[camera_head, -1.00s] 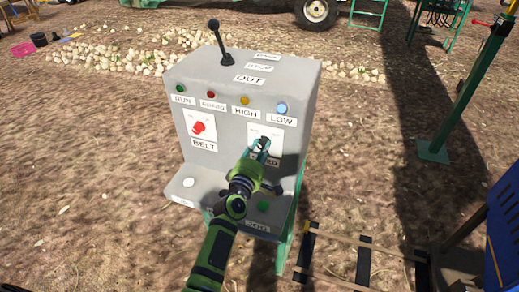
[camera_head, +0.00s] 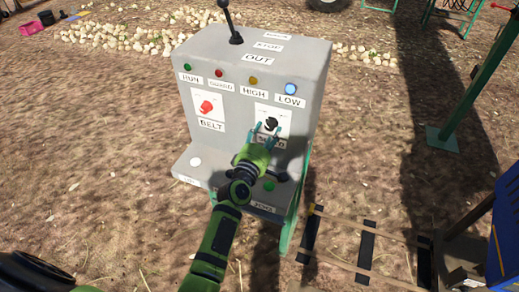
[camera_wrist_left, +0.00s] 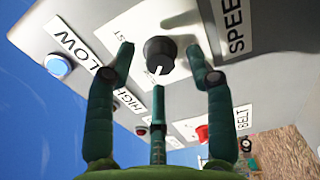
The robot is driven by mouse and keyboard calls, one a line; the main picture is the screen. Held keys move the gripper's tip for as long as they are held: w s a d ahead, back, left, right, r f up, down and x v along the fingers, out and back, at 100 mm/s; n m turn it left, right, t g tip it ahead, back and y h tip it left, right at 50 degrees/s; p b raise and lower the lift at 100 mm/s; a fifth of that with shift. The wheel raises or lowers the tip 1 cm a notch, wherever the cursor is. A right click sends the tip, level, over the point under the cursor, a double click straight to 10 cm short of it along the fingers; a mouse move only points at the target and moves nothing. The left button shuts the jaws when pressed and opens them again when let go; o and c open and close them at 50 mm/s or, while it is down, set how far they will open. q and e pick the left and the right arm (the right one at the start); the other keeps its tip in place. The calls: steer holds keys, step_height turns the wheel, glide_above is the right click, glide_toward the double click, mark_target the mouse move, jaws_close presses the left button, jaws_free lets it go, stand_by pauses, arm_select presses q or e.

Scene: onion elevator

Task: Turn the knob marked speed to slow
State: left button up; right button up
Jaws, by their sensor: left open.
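The black speed knob (camera_head: 271,124) sits on a white plate on the grey console's front, under LOW. In the left wrist view the knob (camera_wrist_left: 160,50) shows a white mark pointing down the picture. The SPEED label (camera_wrist_left: 234,25) is to its right; the plate's small lettering is only partly readable, ending in "ST". My left gripper (camera_head: 266,133) is open just in front of the knob. In the wrist view its three green fingers (camera_wrist_left: 160,65) are spread around the knob, with no clear contact. My right gripper is out of view.
The red BELT knob (camera_head: 206,107) is left of the speed knob. Lamps line the row above, the blue one (camera_head: 291,89) over LOW. A black lever (camera_head: 231,22) stands on top. The lower ledge carries a white button (camera_head: 195,162) and a green one (camera_head: 269,185).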

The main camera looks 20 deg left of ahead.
arm_select(q)
steer(key=s, duration=1)
steer(key=shift+s, duration=0.15)
